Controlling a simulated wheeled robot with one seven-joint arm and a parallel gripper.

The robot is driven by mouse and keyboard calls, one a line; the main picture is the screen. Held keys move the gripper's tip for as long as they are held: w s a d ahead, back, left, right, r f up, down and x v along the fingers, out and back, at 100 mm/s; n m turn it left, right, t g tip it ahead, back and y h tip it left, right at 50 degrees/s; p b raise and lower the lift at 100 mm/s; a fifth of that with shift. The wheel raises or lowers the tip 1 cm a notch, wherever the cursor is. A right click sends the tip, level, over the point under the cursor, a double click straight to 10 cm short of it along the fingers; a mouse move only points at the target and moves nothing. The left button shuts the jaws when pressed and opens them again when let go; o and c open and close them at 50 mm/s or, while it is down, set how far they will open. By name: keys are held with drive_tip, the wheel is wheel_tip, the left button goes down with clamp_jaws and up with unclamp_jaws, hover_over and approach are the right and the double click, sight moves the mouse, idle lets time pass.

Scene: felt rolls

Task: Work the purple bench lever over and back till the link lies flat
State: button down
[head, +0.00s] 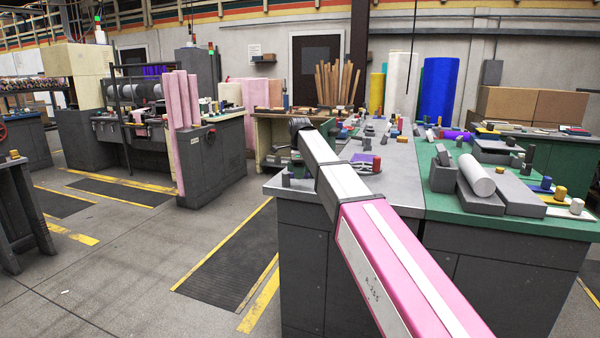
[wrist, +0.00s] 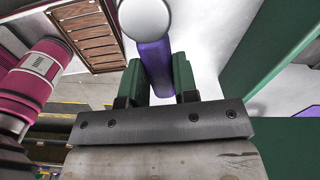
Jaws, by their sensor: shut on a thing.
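In the wrist view a purple bar, the lever (wrist: 155,68), stands between the two green fingers of my gripper (wrist: 158,82). A round white knob (wrist: 145,17) shows at the bar's far end. My gripper is shut on the bar, with a finger on each side. In the head view my gripper does not show clearly, and my pink and white arm covers part of the grey bench (head: 290,186). I cannot make out the lever there for sure. The link is not identifiable in either view.
A green bench (head: 510,222) with a white roll (head: 476,175), grey blocks and small coloured pieces stands at the right. Tall blue (head: 438,88) and white rolls stand behind. The floor left of the grey bench is open, with a dark mat (head: 228,262).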

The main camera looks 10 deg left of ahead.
drive_tip(key=shift+s+m, duration=0.35)
drive_tip(key=shift+m, duration=0.35)
drive_tip(key=shift+s+m, duration=0.3)
drive_tip(key=shift+m, duration=0.4)
drive_tip(key=c, duration=0.9)
unclamp_jaws()
wheel_tip(320, 180, up, 11)
drive_tip(key=shift+f, duration=0.1)
